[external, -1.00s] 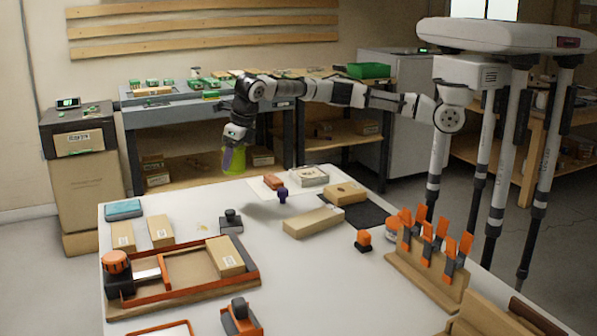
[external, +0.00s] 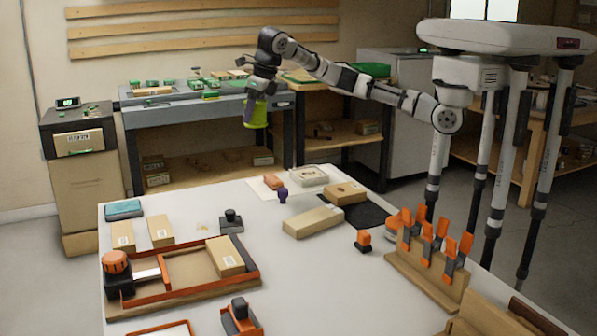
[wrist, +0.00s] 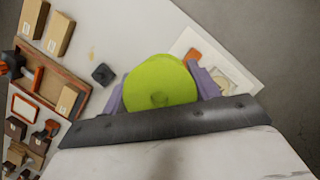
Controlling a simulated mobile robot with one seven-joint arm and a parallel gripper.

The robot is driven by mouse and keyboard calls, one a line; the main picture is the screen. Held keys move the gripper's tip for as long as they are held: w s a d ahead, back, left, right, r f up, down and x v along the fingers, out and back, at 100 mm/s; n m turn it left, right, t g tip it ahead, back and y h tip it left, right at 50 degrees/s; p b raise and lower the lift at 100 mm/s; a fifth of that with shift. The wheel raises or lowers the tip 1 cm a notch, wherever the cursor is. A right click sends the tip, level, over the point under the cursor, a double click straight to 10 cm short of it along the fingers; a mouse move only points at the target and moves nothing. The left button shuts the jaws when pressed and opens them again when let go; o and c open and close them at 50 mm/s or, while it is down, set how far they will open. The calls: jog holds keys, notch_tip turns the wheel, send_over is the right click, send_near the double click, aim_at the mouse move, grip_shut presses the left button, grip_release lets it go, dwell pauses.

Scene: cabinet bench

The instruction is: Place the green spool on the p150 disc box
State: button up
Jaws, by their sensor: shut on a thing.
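The green spool (external: 259,114) is held high above the far side of the white table. My gripper (external: 251,108) is shut on it, with a purple finger on each side. In the wrist view the spool (wrist: 160,78) is seen end-on between the purple fingers, and it covers part of the table. Which box is the p150 disc box cannot be told, as no label is readable. A cardboard box with a dark mark on top (external: 345,192) lies on the far right of the table, near a long plain cardboard box (external: 312,221) and an open pale box (external: 309,176).
A purple knob-like object (external: 282,195) and an orange item (external: 273,182) stand near the boxes. An orange-edged tray (external: 195,270) and more boxes are on the left. A rack of orange-handled tools (external: 428,265) is at right. The table's front middle is clear.

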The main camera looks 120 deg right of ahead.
jog(key=r, duration=0.1)
send_over(303, 172)
jog(key=a, duration=0.1)
jog(key=shift+m, duration=0.4)
jog(key=f, duration=1.3)
jog(key=s+f+b, duration=0.1)
jog(key=f, duration=0.6)
jog(key=shift+a, duration=0.15)
jog(key=shift+f, duration=0.1)
jog(key=o, duration=0.5)
jog(key=shift+f, duration=0.1)
jog(key=o, duration=0.5)
jog(key=v, duration=1.2)
jog(key=shift+w+a+r+p, duration=0.1)
jog(key=shift+w+r+p, duration=0.1)
jog(key=shift+p, duration=0.15)
